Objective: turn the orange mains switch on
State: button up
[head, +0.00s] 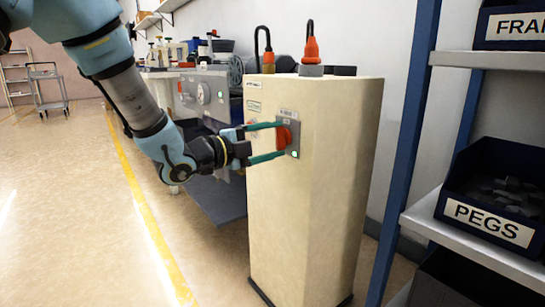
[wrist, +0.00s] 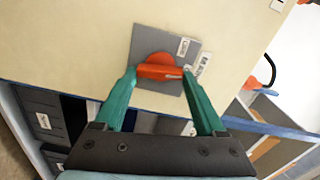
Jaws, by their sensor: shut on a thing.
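The orange mains switch (head: 284,136) sits on a grey plate (head: 294,152) on the side of a cream cabinet (head: 325,200). A small green light shows lit at the plate's lower right in the head view. My gripper (head: 283,140) reaches in from the left with its green fingers on either side of the switch handle. In the wrist view the fingertips of my gripper (wrist: 159,76) close on the ends of the orange switch handle (wrist: 158,72), which lies nearly level across the picture. Part of the switch is hidden behind the fingers in the head view.
A blue-framed shelf with a PEGS bin (head: 490,210) stands close on the right. A workbench (head: 190,75) with gauges and bottles is behind the cabinet. Orange-tipped cables (head: 311,48) rise from the cabinet top.

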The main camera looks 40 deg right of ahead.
jog(key=shift+f+m+b, duration=0.15)
jog(key=shift+m+b, duration=0.85)
jog(key=shift+b, duration=0.15)
jog(key=o, duration=1.3)
jog(key=a, duration=0.3)
jog(key=a+p, duration=0.1)
jog(key=a, duration=0.3)
jog(key=a+p, duration=0.1)
jog(key=a, duration=0.3)
jog(key=shift+w, duration=0.3)
